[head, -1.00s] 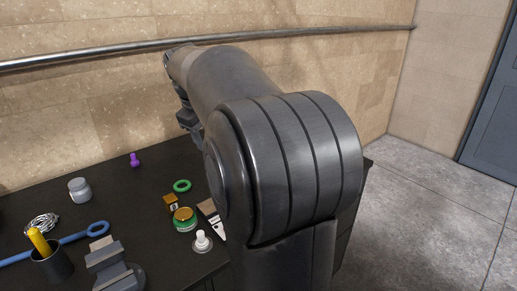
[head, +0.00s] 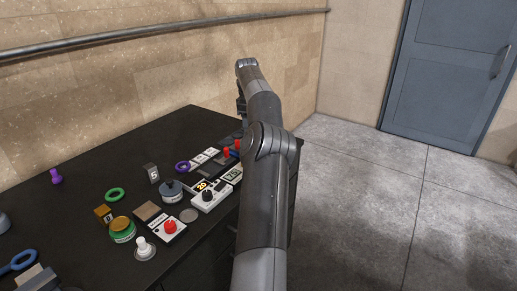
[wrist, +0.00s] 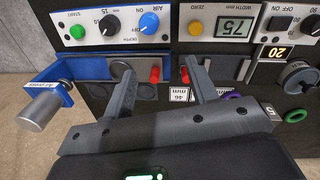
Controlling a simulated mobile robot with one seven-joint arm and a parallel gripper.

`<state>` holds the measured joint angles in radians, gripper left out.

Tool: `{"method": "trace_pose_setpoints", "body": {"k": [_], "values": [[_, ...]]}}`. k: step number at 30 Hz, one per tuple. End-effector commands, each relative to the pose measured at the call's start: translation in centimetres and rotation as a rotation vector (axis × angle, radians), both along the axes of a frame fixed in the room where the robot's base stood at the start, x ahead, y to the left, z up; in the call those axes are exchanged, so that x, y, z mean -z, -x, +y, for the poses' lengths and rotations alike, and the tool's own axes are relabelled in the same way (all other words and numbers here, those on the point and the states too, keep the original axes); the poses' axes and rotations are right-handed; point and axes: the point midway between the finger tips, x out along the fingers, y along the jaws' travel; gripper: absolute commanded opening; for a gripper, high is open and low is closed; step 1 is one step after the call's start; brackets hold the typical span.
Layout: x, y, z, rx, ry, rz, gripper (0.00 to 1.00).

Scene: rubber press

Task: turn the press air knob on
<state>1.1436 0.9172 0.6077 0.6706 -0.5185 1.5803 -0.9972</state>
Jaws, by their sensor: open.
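In the wrist view, a light control panel (wrist: 102,14) with a blue frame carries a blue knob (wrist: 149,22) marked AIR, with ON lettered beside it. A black depth knob (wrist: 109,24) and a green START button (wrist: 77,31) sit on the same panel. The knob's pointer setting is too small to tell. My gripper (wrist: 158,72) is open, its fingers apart and empty; the blue knob is beyond the fingertips, apart from them. In the head view, my arm hides most of the press, and the fingers cannot be made out.
Red-capped posts (wrist: 155,75) stand near the fingers. A width display (wrist: 236,27) reading 75 is to the right. In the head view, the black bench (head: 100,160) holds a red-button box (head: 169,229), a purple ring (head: 183,166) and several small items. A wall rail (head: 150,31) runs behind.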

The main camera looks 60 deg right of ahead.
Motion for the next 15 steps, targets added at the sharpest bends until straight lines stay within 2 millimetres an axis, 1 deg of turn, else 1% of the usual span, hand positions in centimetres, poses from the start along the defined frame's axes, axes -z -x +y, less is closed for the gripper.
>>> {"method": "trace_pose_setpoints", "body": {"k": [1,4,8,10,15], "values": [[0.7,0.9,-1.0,0.010,-0.010,-0.002,0.53],[1.3,1.8,-2.1,0.018,-0.017,-0.003,0.53],[2.2,2.1,-2.4,0.019,-0.022,-0.001,0.53],[3.1,2.1,-2.4,0.018,-0.022,0.000,0.53],[6.3,2.1,-2.6,0.018,-0.022,0.000,0.53]]}}
